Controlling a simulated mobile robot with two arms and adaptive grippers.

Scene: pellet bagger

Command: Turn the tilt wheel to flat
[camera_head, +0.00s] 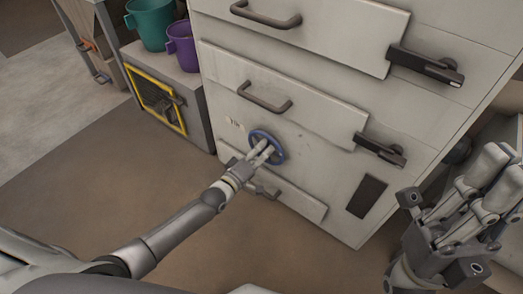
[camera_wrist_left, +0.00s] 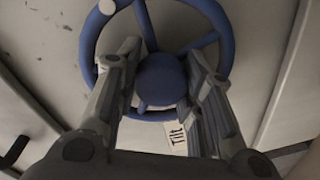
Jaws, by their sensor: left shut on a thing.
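The tilt wheel (camera_head: 281,151) is a blue spoked handwheel on the lower front of the pale cabinet. A tag reading "Tilt" (camera_wrist_left: 177,135) shows below the hub. My left gripper (camera_head: 265,150) is at the wheel, its two fingers on either side of the hub and shut on it. My right gripper (camera_head: 488,185) is raised at the right, away from the wheel; its finger opening is unclear.
The cabinet (camera_head: 225,103) has drawer-like panels with bar handles (camera_head: 265,97) and dark latches (camera_head: 381,149). A teal bucket (camera_head: 150,22) and a purple bucket (camera_head: 182,45) stand on a grey box with a yellow-framed grille (camera_head: 157,98). Open floor (camera_head: 110,170) lies at the left.

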